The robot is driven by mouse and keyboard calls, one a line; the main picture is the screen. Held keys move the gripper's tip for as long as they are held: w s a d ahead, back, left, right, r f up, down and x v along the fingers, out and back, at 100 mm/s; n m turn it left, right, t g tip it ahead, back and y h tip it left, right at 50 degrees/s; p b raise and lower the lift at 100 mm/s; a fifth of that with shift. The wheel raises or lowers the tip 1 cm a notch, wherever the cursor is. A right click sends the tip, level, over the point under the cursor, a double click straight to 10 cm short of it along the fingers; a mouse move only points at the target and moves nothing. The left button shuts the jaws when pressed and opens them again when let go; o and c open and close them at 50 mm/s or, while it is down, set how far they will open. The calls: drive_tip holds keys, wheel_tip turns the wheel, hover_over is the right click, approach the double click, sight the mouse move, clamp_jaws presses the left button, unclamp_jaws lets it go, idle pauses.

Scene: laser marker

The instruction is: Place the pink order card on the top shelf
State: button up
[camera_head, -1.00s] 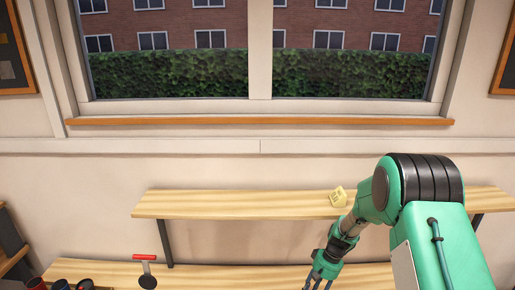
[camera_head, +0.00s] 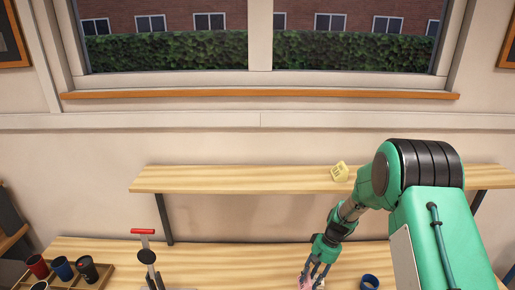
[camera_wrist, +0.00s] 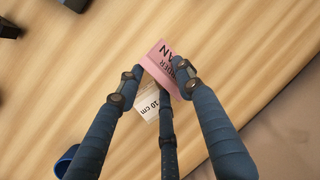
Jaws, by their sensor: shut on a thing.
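The pink order card (camera_wrist: 163,62) is held between the fingers of my gripper (camera_wrist: 152,82) in the wrist view, with black print on its face. In the head view my gripper (camera_head: 314,274) is low over the lower wooden surface, and only a bit of pink shows at its fingertips. The top shelf (camera_head: 240,179) is a light wooden board under the window, above and behind my gripper. A small yellow card or block (camera_head: 340,172) stands on it, just left of my arm.
A pale piece marked "10 cm" (camera_wrist: 147,103) lies beside the card. A blue ring-shaped item (camera_head: 370,281) is right of my gripper. A red-handled device (camera_head: 147,256) and a wooden tray (camera_head: 100,280) with several cups stand left. The top shelf's left and middle are clear.

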sight(308, 279)
idle(0.4)
wheel_tip(308, 279, up, 5)
drive_tip(key=p, duration=0.5)
drive_tip(key=shift+f, duration=0.2)
idle(0.3)
wheel_tip(308, 279, down, 5)
drive_tip(key=b, duration=0.5)
drive_tip(key=shift+r, duration=0.1)
drive_tip(key=shift+r, duration=0.15)
idle(0.4)
